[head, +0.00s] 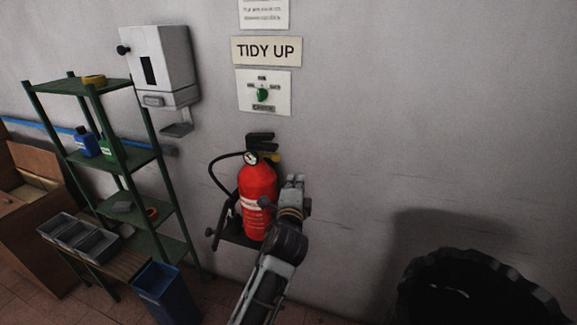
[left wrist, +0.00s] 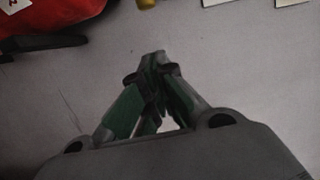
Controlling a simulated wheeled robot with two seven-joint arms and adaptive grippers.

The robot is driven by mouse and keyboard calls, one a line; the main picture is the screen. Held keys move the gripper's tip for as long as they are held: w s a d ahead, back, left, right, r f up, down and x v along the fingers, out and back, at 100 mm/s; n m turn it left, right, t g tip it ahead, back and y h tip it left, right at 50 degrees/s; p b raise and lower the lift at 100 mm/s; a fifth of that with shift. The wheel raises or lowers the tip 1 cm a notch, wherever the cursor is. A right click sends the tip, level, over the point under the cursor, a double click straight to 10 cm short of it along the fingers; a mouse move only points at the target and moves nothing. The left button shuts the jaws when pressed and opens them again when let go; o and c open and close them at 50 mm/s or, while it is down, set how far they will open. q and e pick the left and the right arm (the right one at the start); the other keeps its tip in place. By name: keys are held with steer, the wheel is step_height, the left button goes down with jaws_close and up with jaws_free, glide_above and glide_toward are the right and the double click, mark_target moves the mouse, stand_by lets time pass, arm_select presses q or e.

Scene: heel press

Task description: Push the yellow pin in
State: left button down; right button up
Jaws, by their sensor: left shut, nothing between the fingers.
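The yellow pin (head: 273,157) shows at the right side of the head of a red fire extinguisher (head: 256,196), below its black handle. The extinguisher stands upright on a small bracket against the wall. My left gripper (head: 294,182) is just right of the extinguisher and a little below the pin, apart from the pin. In the left wrist view the left gripper's fingers (left wrist: 152,62) are closed together with nothing between them. The pin's yellow end (left wrist: 146,3) is cut by the top edge there, with the red body (left wrist: 50,18) at the upper left. My right gripper is not in view.
A green shelf rack (head: 115,159) and a white wall dispenser (head: 160,65) stand to the left. A blue bin (head: 162,292) is on the floor. A large dark bin (head: 470,290) is at the lower right. The wall right of the extinguisher is clear.

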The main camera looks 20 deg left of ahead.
mark_target(270, 156)
arm_select(q)
steer(key=w+a+p, duration=0.2)
steer(key=w+a, duration=0.3)
steer(key=w, duration=0.5)
steer(key=shift+a+f+p, duration=0.15)
steer(key=shift+a+p, duration=0.15)
steer(key=shift+p, duration=0.1)
stand_by(0.4)
steer(key=shift+a, duration=0.1)
